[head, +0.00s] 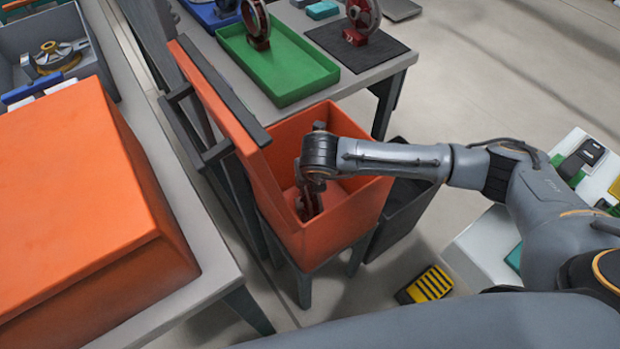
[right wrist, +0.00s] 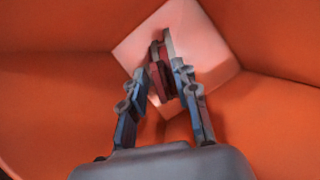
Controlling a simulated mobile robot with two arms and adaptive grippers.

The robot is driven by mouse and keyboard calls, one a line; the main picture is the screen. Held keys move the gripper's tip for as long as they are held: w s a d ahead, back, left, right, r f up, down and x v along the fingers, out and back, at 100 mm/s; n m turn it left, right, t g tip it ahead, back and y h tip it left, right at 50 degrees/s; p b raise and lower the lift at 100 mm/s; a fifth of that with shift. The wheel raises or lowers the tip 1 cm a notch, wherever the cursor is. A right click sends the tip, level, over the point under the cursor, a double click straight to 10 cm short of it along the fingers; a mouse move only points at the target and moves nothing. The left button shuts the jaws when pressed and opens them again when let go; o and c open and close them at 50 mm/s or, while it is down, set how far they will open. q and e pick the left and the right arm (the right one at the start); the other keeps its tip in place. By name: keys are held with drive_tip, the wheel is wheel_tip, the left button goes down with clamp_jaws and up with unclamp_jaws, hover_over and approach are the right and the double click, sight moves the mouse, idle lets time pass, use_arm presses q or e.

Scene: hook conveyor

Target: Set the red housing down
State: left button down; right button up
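My right arm reaches down into an open orange bin (head: 366,212) in the head view, with my right gripper (head: 307,208) low inside it. In the right wrist view the fingers of my right gripper (right wrist: 160,70) are closed around a narrow red housing (right wrist: 159,82), seen edge-on. The pale bin floor lies behind it; whether the housing touches the floor is hard to tell. In the head view the gripper and arm mostly hide the housing. My left gripper is not in view.
Orange walls surround my right gripper closely. A table beyond the bin bears a green tray (head: 290,88) with a red part (head: 257,22), and a dark mat (head: 385,50) with another (head: 361,20). A large orange box (head: 75,190) fills the left table. A yellow-black striped block (head: 430,285) lies on the floor.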

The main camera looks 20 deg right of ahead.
drive_tip(key=shift+r, duration=0.2)
drive_tip(key=shift+s+r, duration=0.15)
drive_tip(key=shift+r, duration=0.2)
drive_tip(key=v, duration=1.1)
drive_tip(key=shift+b, duration=0.35)
